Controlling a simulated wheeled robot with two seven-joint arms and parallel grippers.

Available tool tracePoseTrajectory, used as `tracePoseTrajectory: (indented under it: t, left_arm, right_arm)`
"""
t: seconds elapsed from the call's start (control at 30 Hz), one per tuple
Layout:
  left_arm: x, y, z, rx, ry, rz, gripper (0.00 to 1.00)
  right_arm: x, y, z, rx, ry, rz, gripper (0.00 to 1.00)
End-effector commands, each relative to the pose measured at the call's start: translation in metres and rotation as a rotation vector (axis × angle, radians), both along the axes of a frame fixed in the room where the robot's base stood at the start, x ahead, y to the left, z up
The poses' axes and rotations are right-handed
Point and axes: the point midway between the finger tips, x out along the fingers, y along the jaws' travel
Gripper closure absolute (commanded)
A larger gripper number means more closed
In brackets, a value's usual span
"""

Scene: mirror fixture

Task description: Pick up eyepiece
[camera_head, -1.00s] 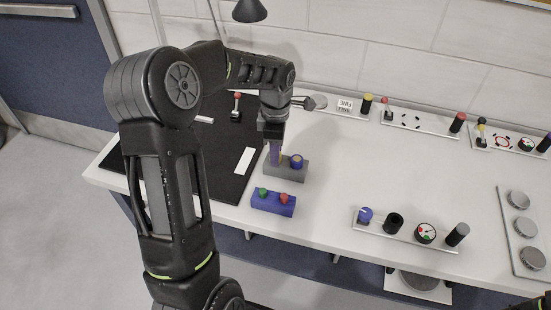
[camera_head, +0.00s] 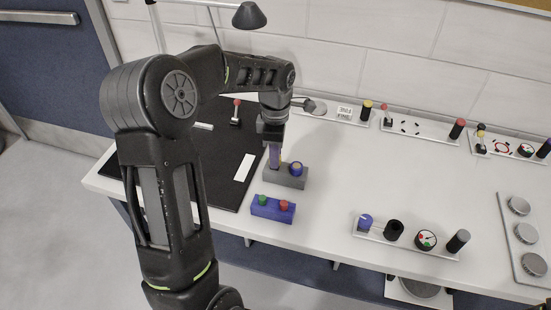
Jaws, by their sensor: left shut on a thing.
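A grey block (camera_head: 291,180) lies on the white bench. A round blue-and-gold knob-like piece (camera_head: 297,168), which looks like an eyepiece, sits on its right part. My left gripper (camera_head: 274,158) points down over the block's left end. It is shut on a slim, upright purple piece (camera_head: 274,153), likely the eyepiece the task names. The piece's lower end is at the block, and I cannot tell whether it is clear of it. My right gripper is not in view.
A blue block with green and red knobs (camera_head: 273,209) lies in front. A black mat (camera_head: 215,180) with a white strip (camera_head: 244,167) is to the left. A rail of knobs and a gauge (camera_head: 405,241) is to the right. Several panels line the wall.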

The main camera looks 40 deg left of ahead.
Motion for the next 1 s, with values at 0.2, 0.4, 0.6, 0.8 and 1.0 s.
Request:
tracePoseTrajectory:
  t: [0.2,0.4,0.6,0.8,1.0]
  left_arm:
    - [0.002,0.000,0.042,0.001,-0.008,0.000,1.00]
    - [0.001,0.000,0.075,0.000,-0.004,0.001,1.00]
    - [0.000,0.000,0.085,-0.001,-0.003,0.000,1.00]
    - [0.000,0.000,0.085,-0.001,-0.002,0.000,1.00]
    - [0.000,0.000,0.084,-0.001,-0.002,0.000,1.00]
  right_arm:
    - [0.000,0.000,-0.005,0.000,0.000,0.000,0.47]
    - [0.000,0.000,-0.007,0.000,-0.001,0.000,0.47]
    - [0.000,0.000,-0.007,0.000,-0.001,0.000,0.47]
    - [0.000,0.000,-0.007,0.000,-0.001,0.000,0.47]
    - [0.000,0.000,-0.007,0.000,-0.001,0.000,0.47]
